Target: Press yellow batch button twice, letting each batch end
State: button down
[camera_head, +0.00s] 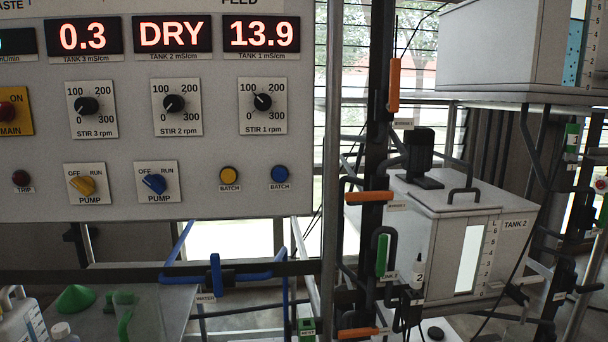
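The yellow batch button (229,175) sits on the lower right of the grey control panel (215,120), with a "BATCH" label under it. It looks unlit, though I cannot be certain. A blue batch button (279,174) is just to its right, also labelled "BATCH". Above them, the displays read 0.3 for tank 3, DRY for tank 2 (171,35) and 13.9 for tank 1 (261,34). My gripper is not in view.
Left of the buttons are the blue pump switch (155,184) and yellow pump switch (85,186). Stir knobs sit above. Tank 2 (460,240), a dark post and orange-handled valves (369,197) stand right of the panel. A bench with a green funnel (75,299) is below left.

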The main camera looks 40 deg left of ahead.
aim_at(228, 176)
jog(key=z, duration=0.1)
jog(key=k, duration=1.45)
jog(key=u, duration=4)
jog(key=i, duration=0.1)
jog(key=z, duration=1.75)
jog(key=i, duration=1)
jog(key=u, duration=0.05)
